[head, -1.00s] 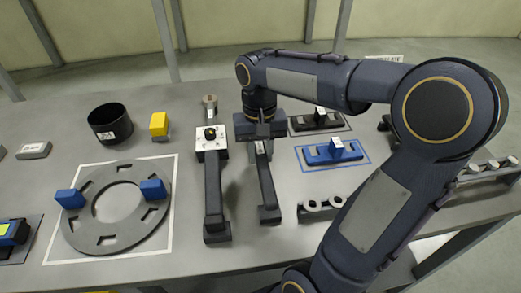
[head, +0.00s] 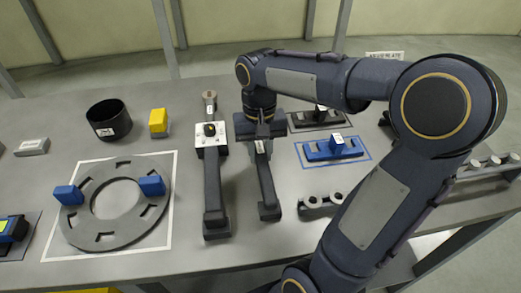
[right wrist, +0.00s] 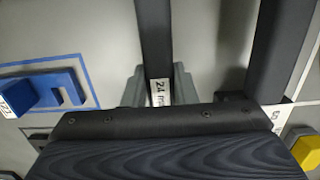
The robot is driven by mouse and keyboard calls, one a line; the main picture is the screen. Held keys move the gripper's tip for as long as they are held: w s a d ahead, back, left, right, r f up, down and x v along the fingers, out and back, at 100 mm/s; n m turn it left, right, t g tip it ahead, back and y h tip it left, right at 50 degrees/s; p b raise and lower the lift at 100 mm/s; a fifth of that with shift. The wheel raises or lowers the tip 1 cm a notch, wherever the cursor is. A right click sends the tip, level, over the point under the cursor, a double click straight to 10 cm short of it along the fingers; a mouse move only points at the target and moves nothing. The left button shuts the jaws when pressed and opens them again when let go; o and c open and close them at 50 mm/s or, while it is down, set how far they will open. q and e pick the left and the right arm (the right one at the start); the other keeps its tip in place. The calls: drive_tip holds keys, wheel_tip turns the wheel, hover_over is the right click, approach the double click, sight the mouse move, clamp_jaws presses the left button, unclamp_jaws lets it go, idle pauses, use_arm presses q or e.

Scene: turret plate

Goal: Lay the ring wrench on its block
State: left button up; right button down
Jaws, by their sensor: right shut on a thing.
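The ring wrench (head: 266,186) is a long dark bar with a white label, which reads "24" in the right wrist view (right wrist: 161,90). My right gripper (head: 261,150) is shut on it near its far end. The fingers (right wrist: 158,88) stand on both sides of the bar. The wrench's far end is hidden under my gripper. Its near end is over a dark block (head: 269,213); I cannot tell whether it touches. My left gripper is not in view.
A similar dark tool (head: 213,185) with a white plate lies close to the left. A grey ring plate (head: 103,239) with blue blocks is further left. A blue fixture (head: 318,153) and a grey holder (head: 314,207) stand to the right. A black cup (head: 108,120) is behind.

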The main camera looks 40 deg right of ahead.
drive_tip(key=shift+f, duration=0.25)
drive_tip(key=shift+f+b, duration=0.3)
drive_tip(key=shift+f, duration=0.15)
idle(0.8)
drive_tip(key=c, duration=1.1)
unclamp_jaws()
wheel_tip(320, 180, up, 7)
drive_tip(key=p, duration=0.6)
drive_tip(key=shift+p, duration=0.35)
